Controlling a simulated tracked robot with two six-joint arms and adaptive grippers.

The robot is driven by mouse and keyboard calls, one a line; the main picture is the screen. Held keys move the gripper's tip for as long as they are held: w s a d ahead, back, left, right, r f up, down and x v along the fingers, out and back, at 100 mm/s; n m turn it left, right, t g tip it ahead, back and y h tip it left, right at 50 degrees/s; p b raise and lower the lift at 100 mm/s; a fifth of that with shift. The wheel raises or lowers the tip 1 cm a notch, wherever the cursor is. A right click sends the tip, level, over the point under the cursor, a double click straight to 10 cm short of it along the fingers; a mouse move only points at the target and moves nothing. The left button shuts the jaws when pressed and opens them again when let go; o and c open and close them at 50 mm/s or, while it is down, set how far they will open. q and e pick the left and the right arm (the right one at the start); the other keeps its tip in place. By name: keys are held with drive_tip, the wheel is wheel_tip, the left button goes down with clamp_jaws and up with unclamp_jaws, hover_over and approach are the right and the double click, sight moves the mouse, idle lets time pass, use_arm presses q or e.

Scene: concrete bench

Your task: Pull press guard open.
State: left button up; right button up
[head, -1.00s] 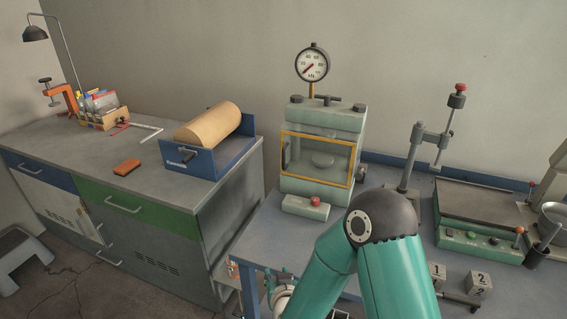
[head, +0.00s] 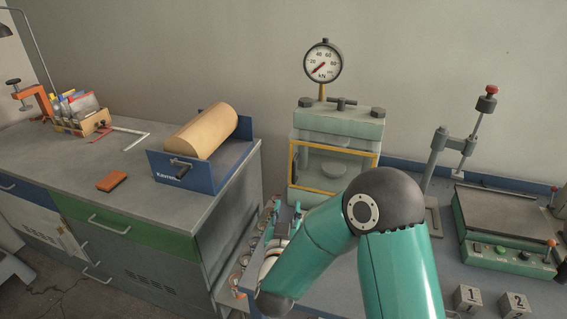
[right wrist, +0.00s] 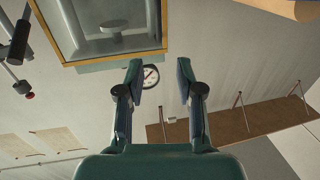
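The press (head: 340,123) is a pale green machine with a round gauge on top. Its guard (head: 335,190) is a yellow-framed clear panel on the front, and it looks closed. A dark upright handle (head: 293,163) is at the guard's left edge. My right gripper (head: 284,214) is just left of the press's base, below the handle and apart from it, partly behind my forearm. In the right wrist view the gripper (right wrist: 158,68) is open and empty, with the guard frame (right wrist: 110,58) beyond its fingertips. My left gripper is not in view.
A blue tray with a tan roll (head: 203,130) stands on the grey cabinet (head: 140,200) at left. A stand with a red knob (head: 440,150) and a green control box (head: 505,225) are to the right. Numbered blocks (head: 467,297) lie at front right.

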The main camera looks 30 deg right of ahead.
sight(293, 171)
drive_tip(key=p+x, duration=0.5)
drive_tip(key=x, duration=1.1)
drive_tip(key=shift+w+d+r, duration=0.1)
drive_tip(key=shift+w+d, duration=0.15)
drive_tip(key=shift+w, duration=0.05)
drive_tip(key=shift+c, duration=0.2)
clamp_jaws()
